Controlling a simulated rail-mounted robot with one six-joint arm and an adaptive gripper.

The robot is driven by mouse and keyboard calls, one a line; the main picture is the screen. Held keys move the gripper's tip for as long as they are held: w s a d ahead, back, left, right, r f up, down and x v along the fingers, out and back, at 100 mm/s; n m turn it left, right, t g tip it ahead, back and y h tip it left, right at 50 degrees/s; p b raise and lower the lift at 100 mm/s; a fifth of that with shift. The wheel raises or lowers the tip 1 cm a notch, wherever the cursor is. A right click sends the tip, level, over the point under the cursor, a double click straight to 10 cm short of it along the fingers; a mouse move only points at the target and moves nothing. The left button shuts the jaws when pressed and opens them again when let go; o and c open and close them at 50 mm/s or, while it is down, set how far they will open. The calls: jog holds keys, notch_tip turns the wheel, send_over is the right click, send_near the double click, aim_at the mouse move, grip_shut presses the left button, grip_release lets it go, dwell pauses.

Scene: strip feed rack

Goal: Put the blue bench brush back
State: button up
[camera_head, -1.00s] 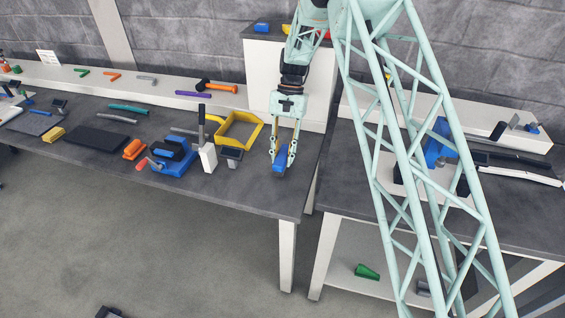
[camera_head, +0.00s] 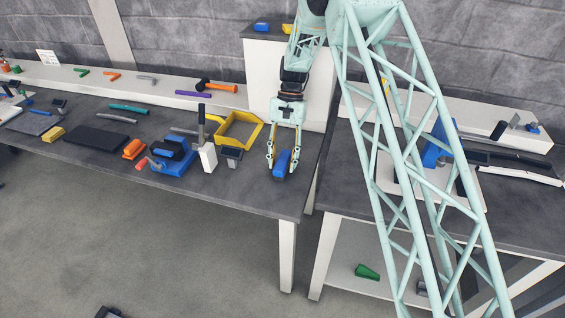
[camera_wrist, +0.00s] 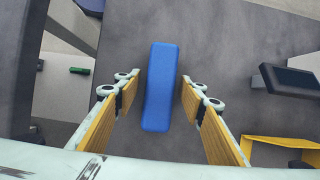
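The blue bench brush (camera_head: 282,164) lies on the grey bench top near its right front edge. In the wrist view the blue brush (camera_wrist: 160,88) is a long rounded block between the two fingers. My gripper (camera_head: 282,168) points down over it, and its fingers stand on either side of it. In the wrist view my gripper (camera_wrist: 160,100) is open, with a gap between each yellow-padded finger and the brush. No contact with the brush shows.
A yellow open frame (camera_head: 240,130), a small dark-screened device (camera_head: 232,154) and a white block with a black handle (camera_head: 207,156) stand left of my gripper. A blue vise-like tool (camera_head: 172,158) is further left. A white cabinet (camera_head: 262,80) stands behind. The bench's front edge is close.

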jog(key=shift+r, duration=0.1)
jog(key=p+v, duration=0.1)
jog(key=v, duration=1.1)
dwell(0.4)
dwell(0.5)
jog(key=shift+r, duration=0.15)
